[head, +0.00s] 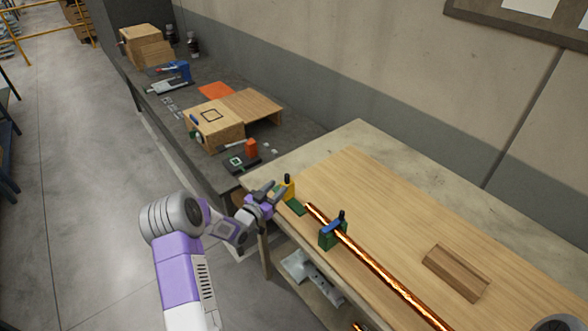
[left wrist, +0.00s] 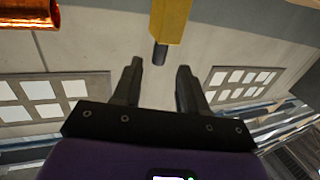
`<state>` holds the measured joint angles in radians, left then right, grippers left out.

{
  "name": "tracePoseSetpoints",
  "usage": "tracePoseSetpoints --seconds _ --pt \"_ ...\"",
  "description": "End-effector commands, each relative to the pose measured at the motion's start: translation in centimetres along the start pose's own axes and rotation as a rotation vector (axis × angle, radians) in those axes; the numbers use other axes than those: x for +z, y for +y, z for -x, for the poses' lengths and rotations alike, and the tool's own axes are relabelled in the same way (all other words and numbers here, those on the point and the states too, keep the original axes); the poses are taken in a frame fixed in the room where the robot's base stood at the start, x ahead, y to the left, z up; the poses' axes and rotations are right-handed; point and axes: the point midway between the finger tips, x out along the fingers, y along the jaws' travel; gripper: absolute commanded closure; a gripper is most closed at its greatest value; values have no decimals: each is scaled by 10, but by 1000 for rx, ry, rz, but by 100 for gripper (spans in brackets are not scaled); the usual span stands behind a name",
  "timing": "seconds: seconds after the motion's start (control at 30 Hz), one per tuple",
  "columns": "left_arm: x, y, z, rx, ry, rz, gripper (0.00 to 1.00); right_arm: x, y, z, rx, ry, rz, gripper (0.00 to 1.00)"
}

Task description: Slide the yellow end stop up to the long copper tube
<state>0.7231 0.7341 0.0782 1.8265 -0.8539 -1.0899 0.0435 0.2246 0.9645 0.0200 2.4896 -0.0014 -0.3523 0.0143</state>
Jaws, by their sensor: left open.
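The yellow end stop (head: 288,191) with a black knob stands at the near left corner of the wooden table top. The long copper tube (head: 378,265) runs from just right of it towards the lower right; a gap shows between the tube's end and the stop. My left gripper (head: 270,192) is just left of the end stop. In the left wrist view my left gripper (left wrist: 160,77) is open with nothing between its fingers. The yellow end stop (left wrist: 171,20) is beyond the fingertips there, and the copper tube's end (left wrist: 30,14) shows at top left. My right gripper is out of view.
A green and blue clamp (head: 333,232) holds the tube near its left end. A brown wooden block (head: 456,272) lies on the table at right. A dark bench (head: 215,160) with boxes and tools stands behind at left.

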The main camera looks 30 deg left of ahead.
Motion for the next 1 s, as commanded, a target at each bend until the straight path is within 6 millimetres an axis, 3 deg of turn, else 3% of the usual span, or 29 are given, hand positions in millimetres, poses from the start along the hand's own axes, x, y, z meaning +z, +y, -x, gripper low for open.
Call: tracePoseSetpoints --seconds 0.5,0.9,1.0 --pt "-2 0 -66 3 6 -5 58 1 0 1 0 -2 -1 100" --pt "-2 0 -73 2 5 -3 58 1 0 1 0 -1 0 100" --pt "-2 0 -73 2 5 -3 71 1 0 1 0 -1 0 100"
